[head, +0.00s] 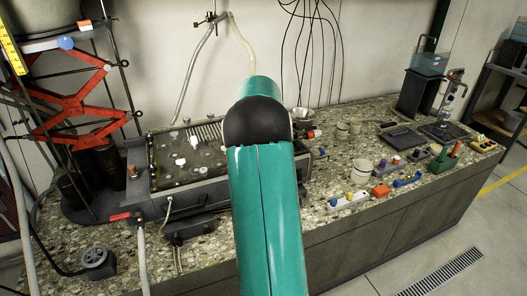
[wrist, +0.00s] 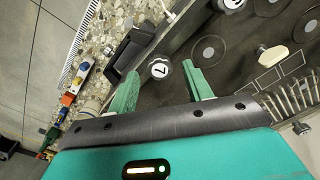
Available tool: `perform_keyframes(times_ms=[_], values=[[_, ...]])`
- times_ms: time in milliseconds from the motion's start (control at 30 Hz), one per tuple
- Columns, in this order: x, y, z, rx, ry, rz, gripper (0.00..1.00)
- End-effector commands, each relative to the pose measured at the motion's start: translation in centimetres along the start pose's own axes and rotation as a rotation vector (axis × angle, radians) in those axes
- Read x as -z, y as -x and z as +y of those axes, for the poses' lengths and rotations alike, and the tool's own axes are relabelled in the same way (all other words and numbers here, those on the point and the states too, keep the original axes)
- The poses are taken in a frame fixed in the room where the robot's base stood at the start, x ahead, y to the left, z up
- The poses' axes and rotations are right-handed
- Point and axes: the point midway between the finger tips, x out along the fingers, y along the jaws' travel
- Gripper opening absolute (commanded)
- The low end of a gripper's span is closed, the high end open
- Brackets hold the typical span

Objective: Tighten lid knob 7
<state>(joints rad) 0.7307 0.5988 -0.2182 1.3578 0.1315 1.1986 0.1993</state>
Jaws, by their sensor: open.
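Lid knob 7 (wrist: 159,69) is a round dark knob with a white cap marked 7, on the dark tank lid (wrist: 222,75) in the wrist view. My gripper (wrist: 160,68) is open, its two green fingers on either side of the knob in the picture. Gaps show on both sides, and I cannot tell how far the fingertips are above the lid. In the head view the tank (head: 150,165) stands at the left of the bench.
A second numbered knob (wrist: 233,4) is at the wrist view's top edge. A cream T-shaped handle (wrist: 272,53) and a metal spring-like row (wrist: 290,103) are on the right. In the head view, cups, coloured blocks (head: 380,191) and a green tool (head: 443,159) occupy the bench's right side.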

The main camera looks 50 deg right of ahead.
Motion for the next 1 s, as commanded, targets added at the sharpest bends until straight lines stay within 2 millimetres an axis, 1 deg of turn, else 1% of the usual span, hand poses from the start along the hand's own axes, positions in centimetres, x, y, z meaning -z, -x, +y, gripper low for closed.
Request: perform_keyframes(times_ms=[33,400,533,700,1000], values=[[0.0,0.9,0.0,0.001,0.0,0.003,0.5],[0.1,9.0,0.0,0.001,0.0,0.005,0.5],[0.1,11.1,0.0,0.001,0.0,0.004,0.5],[0.0,12.5,0.0,0.001,0.0,0.002,0.5],[0.0,12.6,0.0,0.0,0.0,0.0,0.5]])
